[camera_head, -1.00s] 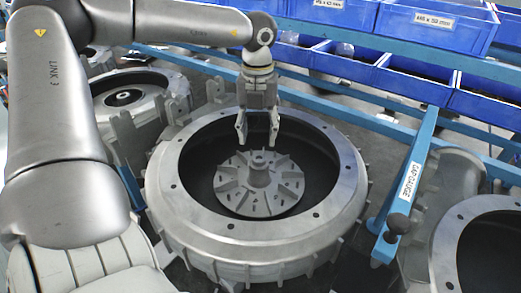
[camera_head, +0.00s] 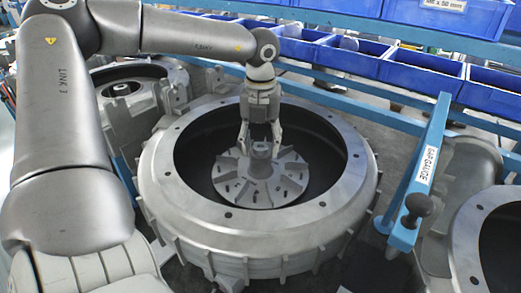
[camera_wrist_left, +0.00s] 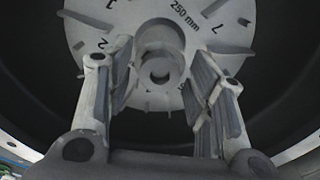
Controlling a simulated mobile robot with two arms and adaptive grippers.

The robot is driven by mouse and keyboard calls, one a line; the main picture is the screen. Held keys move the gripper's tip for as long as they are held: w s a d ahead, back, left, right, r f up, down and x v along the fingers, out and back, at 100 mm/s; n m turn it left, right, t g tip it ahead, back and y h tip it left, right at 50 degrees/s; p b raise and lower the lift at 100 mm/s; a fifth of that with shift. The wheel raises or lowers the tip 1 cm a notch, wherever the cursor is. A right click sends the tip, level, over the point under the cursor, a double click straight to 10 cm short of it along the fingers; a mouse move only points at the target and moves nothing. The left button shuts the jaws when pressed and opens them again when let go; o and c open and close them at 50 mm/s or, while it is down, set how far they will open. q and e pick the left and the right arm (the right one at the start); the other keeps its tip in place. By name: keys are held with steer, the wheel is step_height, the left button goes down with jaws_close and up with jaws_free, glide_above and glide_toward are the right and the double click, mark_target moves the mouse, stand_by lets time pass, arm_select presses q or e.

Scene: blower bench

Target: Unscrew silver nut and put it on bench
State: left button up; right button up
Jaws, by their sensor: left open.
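My left gripper (camera_head: 260,143) points down inside the blower housing, open, with its fingers on either side of the central hub (camera_head: 261,159). The hub rises from a grey finned impeller disc (camera_head: 238,190). In the left wrist view, my left gripper (camera_wrist_left: 160,88) has its fingers apart, and the hub (camera_wrist_left: 152,38) shows between and beyond them. A round metal ring with a dark hole, possibly the silver nut (camera_wrist_left: 160,71), is at the hub's middle; I cannot tell it clearly from the hub. Contact with the fingers cannot be told. My right gripper is not in view.
The wide housing rim (camera_head: 160,180) surrounds the gripper. A blue gap gauge bar (camera_head: 425,165) with a black knob (camera_head: 418,204) stands at right. Other housings are at left (camera_head: 122,88) and right (camera_head: 465,225). Blue bins (camera_head: 420,70) line the back.

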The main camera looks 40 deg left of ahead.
arm_select(q)
steer(key=c, duration=0.9)
steer(key=shift+f+n+b, duration=0.1)
steer(key=shift+n+b, duration=0.3)
steer(key=shift+b, duration=0.05)
steer(key=shift+c, duration=0.2)
steer(key=shift+n+b, duration=2.3)
steer(key=shift+n, duration=0.3)
steer(key=shift+n+b, duration=1.25)
steer(key=shift+n, duration=0.45)
steer(key=n+b, duration=0.2)
steer(key=n, duration=0.1)
steer(key=shift+n, duration=0.4)
steer(key=shift+n+b, duration=0.9)
steer(key=shift+n, duration=0.3)
steer(key=n, duration=0.9)
steer(key=shift+n+b, duration=0.3)
steer(key=shift+n, duration=0.1)
